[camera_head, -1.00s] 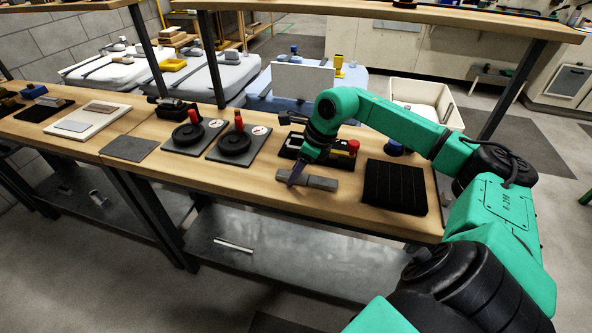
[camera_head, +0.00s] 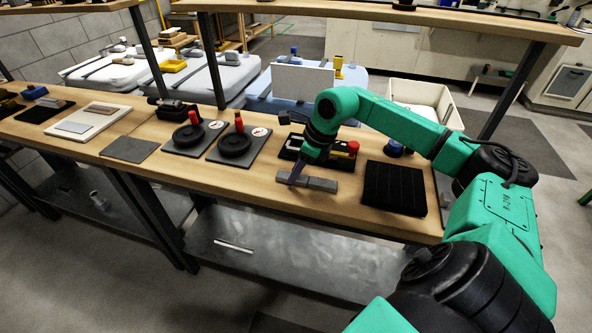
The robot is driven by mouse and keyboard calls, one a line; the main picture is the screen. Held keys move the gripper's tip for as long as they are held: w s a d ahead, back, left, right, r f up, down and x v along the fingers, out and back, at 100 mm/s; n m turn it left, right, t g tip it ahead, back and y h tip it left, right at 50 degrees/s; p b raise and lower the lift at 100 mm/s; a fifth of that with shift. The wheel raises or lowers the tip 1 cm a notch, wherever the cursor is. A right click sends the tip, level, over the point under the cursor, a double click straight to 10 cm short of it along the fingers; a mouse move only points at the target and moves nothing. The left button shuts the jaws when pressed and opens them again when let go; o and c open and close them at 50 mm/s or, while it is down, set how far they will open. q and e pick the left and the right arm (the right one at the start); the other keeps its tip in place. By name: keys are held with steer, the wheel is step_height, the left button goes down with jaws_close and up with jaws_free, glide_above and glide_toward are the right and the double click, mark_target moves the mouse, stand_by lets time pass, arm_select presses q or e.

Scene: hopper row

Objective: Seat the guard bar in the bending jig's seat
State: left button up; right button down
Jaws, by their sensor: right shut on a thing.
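A grey bar (camera_head: 322,184), which I take to be the guard bar, is near the front edge of the wooden bench. My right gripper (camera_head: 293,179) comes down from above and is shut on the bar towards its left part. The bar is at or just above the bench top; I cannot tell if it touches. Just behind it stands a black fixture (camera_head: 343,163) with red and yellow parts, partly hidden by my right wrist. It may be the bending jig, but its seat cannot be made out. My left gripper is not in view.
Two grey plates with black discs (camera_head: 235,146) and red knobs stand left of the fixture. A black ribbed mat (camera_head: 395,187) lies to the right, with a blue knob behind it. A flat grey pad (camera_head: 129,149) lies farther left. An upper shelf (camera_head: 400,13) spans above.

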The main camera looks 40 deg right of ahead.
steer(key=shift+r, duration=0.1)
step_height(320, 180, up, 6)
steer(key=p, duration=0.5)
